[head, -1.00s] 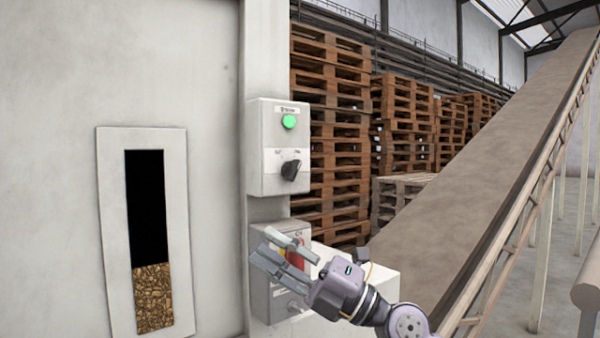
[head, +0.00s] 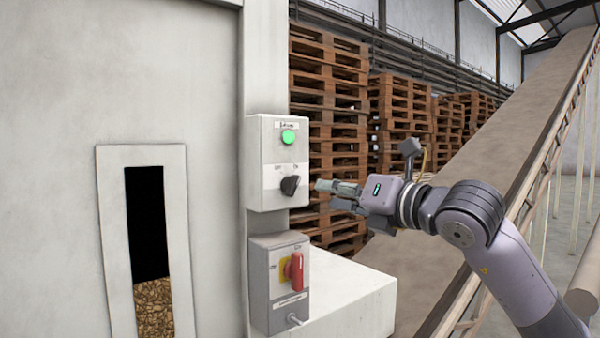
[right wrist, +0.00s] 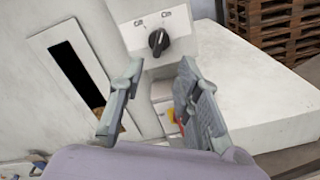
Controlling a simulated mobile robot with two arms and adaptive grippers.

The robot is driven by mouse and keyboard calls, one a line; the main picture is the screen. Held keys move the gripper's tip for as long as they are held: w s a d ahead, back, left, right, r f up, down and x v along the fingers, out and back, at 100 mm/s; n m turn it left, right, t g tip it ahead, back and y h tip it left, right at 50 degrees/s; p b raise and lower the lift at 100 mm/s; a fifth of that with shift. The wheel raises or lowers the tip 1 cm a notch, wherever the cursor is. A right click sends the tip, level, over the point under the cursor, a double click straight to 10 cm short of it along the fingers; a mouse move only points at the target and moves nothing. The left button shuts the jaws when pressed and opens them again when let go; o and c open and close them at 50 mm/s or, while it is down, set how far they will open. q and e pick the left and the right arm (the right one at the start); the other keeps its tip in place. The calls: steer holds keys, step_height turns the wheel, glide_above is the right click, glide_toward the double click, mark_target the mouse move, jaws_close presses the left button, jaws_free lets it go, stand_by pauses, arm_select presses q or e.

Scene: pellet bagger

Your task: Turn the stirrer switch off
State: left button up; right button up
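The upper grey control box (head: 256,165) has a lit green lamp (head: 288,137) and a black rotary knob (head: 290,186) below it. I take this knob for the stirrer switch, but its label is too small to read surely. The knob also shows in the right wrist view (right wrist: 158,42), between two small position marks; its exact setting is hard to tell. My right gripper (head: 328,188) is just right of the knob, at about its height, not touching it. In the right wrist view its fingers (right wrist: 160,75) are apart and empty, with the knob beyond them. My left gripper is out of view.
A lower grey box (head: 262,290) with a red handle (head: 297,271) on a yellow plate sits below the switch box. A white ledge (head: 350,300) juts out beside it. A window (head: 155,290) shows pellets on the left. A conveyor (head: 500,180) and pallets stand behind.

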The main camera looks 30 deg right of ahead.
mark_target(296, 186)
steer(key=w+p, duration=0.1)
steer(key=w, duration=0.2)
steer(key=w+p, duration=0.2)
steer(key=w, duration=0.1)
steer(key=w+p, duration=0.1)
steer(key=w, duration=0.2)
steer(key=shift+w+a+r+p, duration=0.1)
steer(key=shift+w+a+p, duration=0.2)
steer(key=shift+a+p, duration=0.1)
steer(key=shift+w, duration=0.4)
jaws_close()
